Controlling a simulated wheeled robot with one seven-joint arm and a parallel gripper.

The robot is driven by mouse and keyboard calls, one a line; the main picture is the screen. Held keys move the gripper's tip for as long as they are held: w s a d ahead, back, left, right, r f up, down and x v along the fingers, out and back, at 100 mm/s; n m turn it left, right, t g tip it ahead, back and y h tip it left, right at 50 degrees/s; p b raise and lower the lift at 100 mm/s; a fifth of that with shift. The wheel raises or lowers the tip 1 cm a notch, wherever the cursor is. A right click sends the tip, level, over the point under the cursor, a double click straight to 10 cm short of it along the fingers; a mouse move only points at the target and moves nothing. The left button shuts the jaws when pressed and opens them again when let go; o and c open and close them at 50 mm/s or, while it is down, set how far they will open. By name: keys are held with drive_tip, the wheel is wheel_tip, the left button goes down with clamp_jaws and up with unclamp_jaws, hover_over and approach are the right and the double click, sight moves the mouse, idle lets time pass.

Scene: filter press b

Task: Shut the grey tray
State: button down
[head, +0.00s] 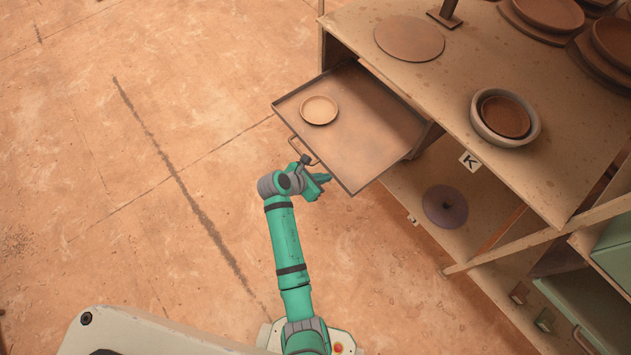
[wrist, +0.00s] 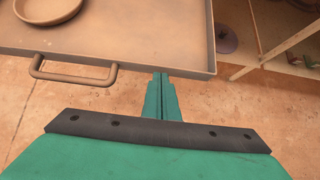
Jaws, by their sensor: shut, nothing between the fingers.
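The grey tray (head: 365,140) looks brownish grey under the warm light and is pulled out from the shelf unit, with a small round dish (head: 319,110) on it. Its handle (head: 300,150) is on the front edge; the handle also shows at the left in the wrist view (wrist: 73,80). My gripper (head: 326,179) is shut and empty at the tray's front edge, to the right of the handle. In the wrist view its closed fingers (wrist: 160,76) point at the front wall of the tray (wrist: 195,68). Whether they touch it I cannot tell.
The shelf unit's top (head: 450,75) carries a flat disc (head: 409,39), a bowl (head: 505,117) and several dishes at the back right. A dark purple disc (head: 445,206) lies on the lower shelf. Green drawers (head: 590,300) stand at the lower right. The floor at left is clear.

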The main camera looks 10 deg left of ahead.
drive_tip(key=shift+w+d, duration=0.35)
drive_tip(key=w+d, duration=0.5)
drive_tip(key=w, duration=0.1)
drive_tip(key=w+d, duration=0.5)
drive_tip(key=w, duration=0.2)
drive_tip(key=w+d, duration=0.6)
drive_tip(key=w, duration=0.1)
drive_tip(key=shift+w, duration=0.25)
drive_tip(key=shift+w+d, duration=0.45)
drive_tip(key=shift+w, duration=0.3)
drive_tip(key=shift+d, duration=0.3)
